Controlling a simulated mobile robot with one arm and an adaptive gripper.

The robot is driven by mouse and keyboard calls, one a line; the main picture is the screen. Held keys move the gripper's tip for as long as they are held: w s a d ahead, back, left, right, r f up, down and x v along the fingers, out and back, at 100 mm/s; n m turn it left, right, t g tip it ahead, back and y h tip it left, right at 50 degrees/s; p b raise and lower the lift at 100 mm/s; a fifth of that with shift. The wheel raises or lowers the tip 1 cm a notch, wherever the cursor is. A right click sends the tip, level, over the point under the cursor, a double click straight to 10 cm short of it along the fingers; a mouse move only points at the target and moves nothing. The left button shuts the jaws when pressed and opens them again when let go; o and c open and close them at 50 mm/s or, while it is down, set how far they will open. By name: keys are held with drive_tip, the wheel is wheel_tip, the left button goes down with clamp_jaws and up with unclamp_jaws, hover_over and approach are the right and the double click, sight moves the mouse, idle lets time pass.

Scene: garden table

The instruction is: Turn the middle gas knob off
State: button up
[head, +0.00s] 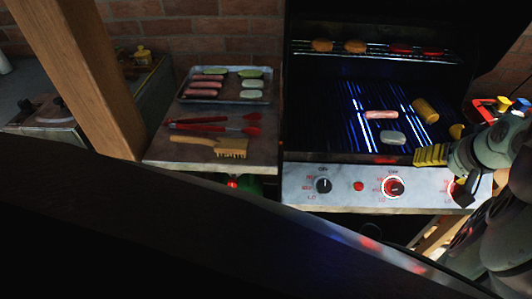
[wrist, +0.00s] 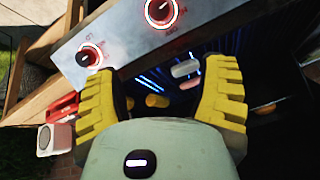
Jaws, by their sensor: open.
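The middle gas knob (head: 393,187) is on the grill's front panel, with a lit white ring and red glow around it. In the wrist view the panel appears turned around, and this knob (wrist: 160,11) is at the top edge, also ringed by light. My gripper (head: 431,155) has yellow ribbed fingers and is above the panel, right of the middle knob, touching nothing that I can make out. In the wrist view my gripper (wrist: 163,70) is open and empty, its fingers wide apart. The middle knob's exact pointer direction is hard to read.
A left knob (head: 323,185) is unlit. A right knob (head: 459,191), partly hidden by my arm, has a lit ring. A red button (head: 358,186) sits between the left and middle knobs. Food lies on the grate (head: 352,112). A side table (head: 160,153) holds a tray, tongs and brush.

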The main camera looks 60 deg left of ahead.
sight(399, 188)
drive_tip(key=shift+n+g, duration=0.3)
drive_tip(key=shift+g, duration=0.1)
drive_tip(key=b+x, duration=0.1)
drive_tip(key=x, duration=0.4)
drive_tip(key=b+x, duration=0.2)
drive_tip(key=x, duration=0.3)
drive_tip(key=s+b+x, duration=0.1)
drive_tip(key=b+x, duration=0.1)
drive_tip(key=x, duration=0.3)
drive_tip(key=shift+d+f, duration=0.25)
drive_tip(key=shift+d, duration=0.1)
drive_tip(key=shift+x, duration=0.95)
drive_tip(key=shift+h, duration=0.3)
drive_tip(key=shift+d, duration=0.2)
drive_tip(key=c, duration=1.2)
